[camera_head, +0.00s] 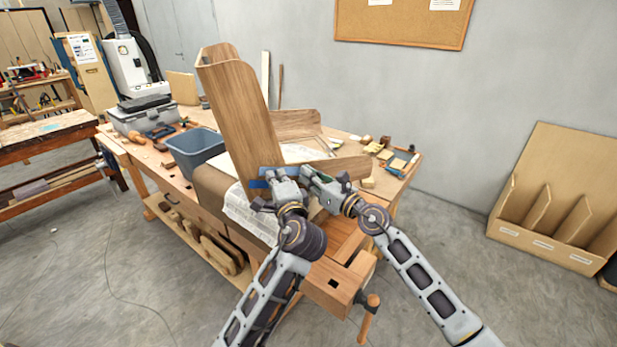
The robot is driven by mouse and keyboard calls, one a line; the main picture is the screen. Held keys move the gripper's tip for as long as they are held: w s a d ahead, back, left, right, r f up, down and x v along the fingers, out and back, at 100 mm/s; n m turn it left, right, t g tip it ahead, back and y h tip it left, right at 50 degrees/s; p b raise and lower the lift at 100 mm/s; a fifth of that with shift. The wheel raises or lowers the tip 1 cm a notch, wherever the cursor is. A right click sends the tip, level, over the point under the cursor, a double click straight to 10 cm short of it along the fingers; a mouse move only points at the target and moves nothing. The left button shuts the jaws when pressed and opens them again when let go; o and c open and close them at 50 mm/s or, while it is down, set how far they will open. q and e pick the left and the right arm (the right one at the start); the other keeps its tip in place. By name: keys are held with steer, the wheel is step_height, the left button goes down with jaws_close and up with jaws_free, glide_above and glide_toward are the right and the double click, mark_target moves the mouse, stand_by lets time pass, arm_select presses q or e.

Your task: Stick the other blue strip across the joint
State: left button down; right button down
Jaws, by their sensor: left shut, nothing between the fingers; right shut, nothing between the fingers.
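A tall bent wooden lamination (238,115) stands on the workbench, and a lower wooden piece (345,165) runs to the right from near its foot. Blue strip material shows at the joint: an upper blue patch (266,171) and a lower blue patch (257,184), partly hidden by my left gripper. I cannot tell how far either reaches behind it. My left gripper (274,177) is shut and empty, in front of the joint by the blue patches. My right gripper (305,172) is shut and empty, close beside it on the right, in front of the lower wooden piece.
The workbench (345,243) has paper (240,212) hanging over its front edge. A grey-blue bin (195,146) stands left of the lamination. Small blocks and tools, including a yellowish block (368,183), lie at the right end. A grey toolbox (143,115) stands at the far left.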

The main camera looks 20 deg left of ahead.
arm_select(q)
steer(key=shift+w+a, duration=0.3)
steer(key=shift+w, duration=0.05)
stand_by(2.1)
steer(key=shift+s+d, duration=0.1)
steer(key=shift+d, duration=0.05)
steer(key=v, duration=0.7)
steer(key=shift+s+d, duration=0.25)
stand_by(0.9)
arm_select(e)
steer(key=c, duration=2.2)
jaws_free()
steer(key=o, duration=0.6)
steer(key=shift+s, duration=0.1)
steer(key=shift+o, duration=0.2)
arm_select(q)
steer(key=shift+r, duration=0.15)
arm_select(e)
steer(key=shift+d, duration=0.15)
